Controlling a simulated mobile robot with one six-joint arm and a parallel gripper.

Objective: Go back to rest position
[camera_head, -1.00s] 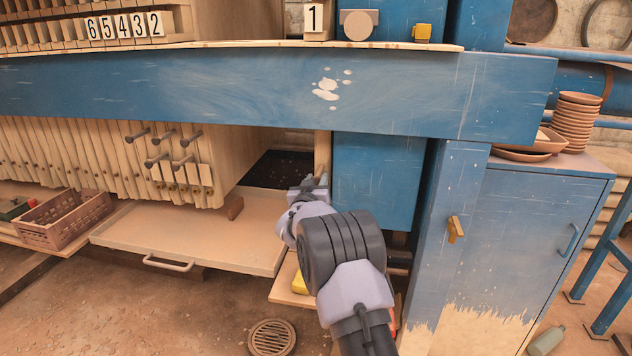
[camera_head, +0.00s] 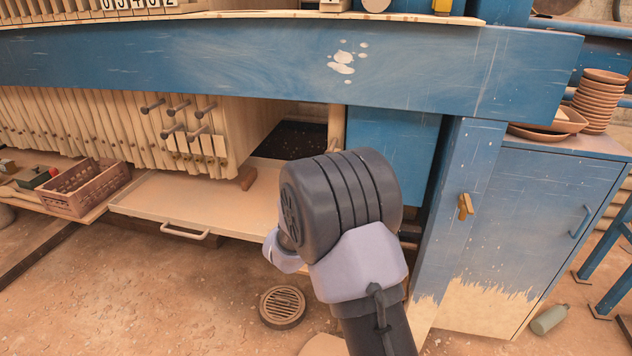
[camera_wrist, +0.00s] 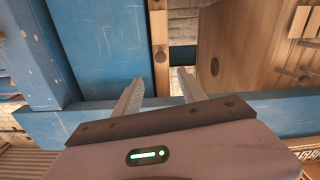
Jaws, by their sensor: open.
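My gripper (camera_wrist: 158,92) is open in the wrist view, with its two fingers apart and nothing between them. Beyond the fingers are a narrow wooden post (camera_wrist: 160,50), a blue panel (camera_wrist: 105,45) and a wooden block (camera_wrist: 250,50) of the press. In the head view the fingers are hidden behind my own arm, which stands in front of the press opening. The filter press has a long blue beam (camera_head: 230,65) and a row of pale plates (camera_head: 70,125) hanging under it.
A drip tray (camera_head: 165,200) with a handle lies under the plates. A brown crate (camera_head: 85,188) sits at left. A blue cabinet (camera_head: 530,230) with stacked bowls (camera_head: 597,105) stands at right. A floor drain (camera_head: 282,306) and a green bottle (camera_head: 549,319) are on the floor.

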